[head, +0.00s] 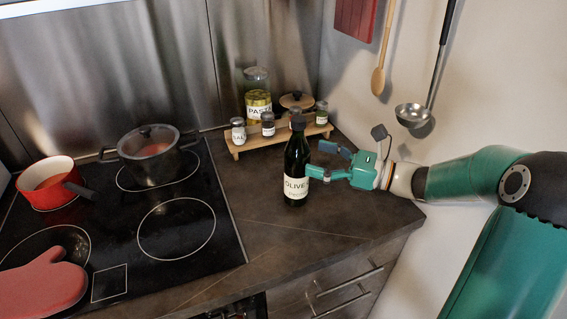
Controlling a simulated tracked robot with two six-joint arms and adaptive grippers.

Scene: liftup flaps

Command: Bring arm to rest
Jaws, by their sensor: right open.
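My right arm, green and grey, comes in from the right in the head view. Its gripper (321,162) is open at the right side of the dark olive oil bottle (297,161), which stands upright on the counter. One finger is above the label's height and one lower, near the bottle's side. I cannot tell whether the fingers touch the bottle. My left arm and gripper are not in view.
The counter (275,235) is clear in front of the bottle. Behind it, a wooden rack (236,152) holds jars. A cooktop at left bears a red pot (47,181), a dark pot (150,158) and a red mitt (42,287). A ladle (413,115) and a wooden spoon (378,80) hang at right.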

